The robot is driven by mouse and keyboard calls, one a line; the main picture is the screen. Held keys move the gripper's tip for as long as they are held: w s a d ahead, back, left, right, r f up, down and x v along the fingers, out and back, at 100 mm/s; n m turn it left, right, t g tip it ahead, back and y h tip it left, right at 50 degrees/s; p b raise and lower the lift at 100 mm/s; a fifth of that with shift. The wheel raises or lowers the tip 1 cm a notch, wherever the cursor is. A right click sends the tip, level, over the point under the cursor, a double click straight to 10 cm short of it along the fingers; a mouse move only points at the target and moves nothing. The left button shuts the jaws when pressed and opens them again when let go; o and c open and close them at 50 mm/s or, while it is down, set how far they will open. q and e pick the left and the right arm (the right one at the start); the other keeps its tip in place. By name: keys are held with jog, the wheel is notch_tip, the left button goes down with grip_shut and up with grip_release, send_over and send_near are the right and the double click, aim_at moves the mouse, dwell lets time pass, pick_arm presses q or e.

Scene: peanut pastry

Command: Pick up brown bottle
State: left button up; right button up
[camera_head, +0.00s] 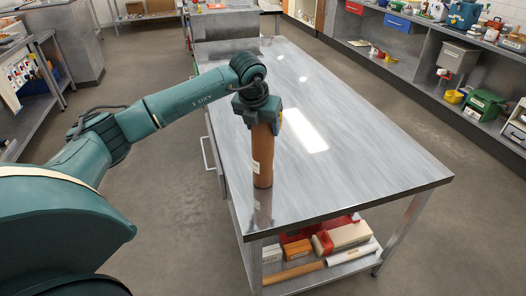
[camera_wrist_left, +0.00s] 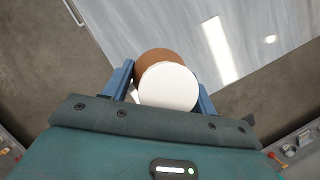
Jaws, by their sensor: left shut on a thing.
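My right gripper is not in view.
The tabletop around the bottle is otherwise clear. A lower shelf (camera_head: 300,281) under the table holds boxes and rolls. Cluttered shelving (camera_head: 440,60) stands at the right, with open floor between. Another shelf (camera_head: 38,85) stands at the left.

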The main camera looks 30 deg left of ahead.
pick_arm(q)
grip_shut()
jog(key=shift+r, duration=0.15)
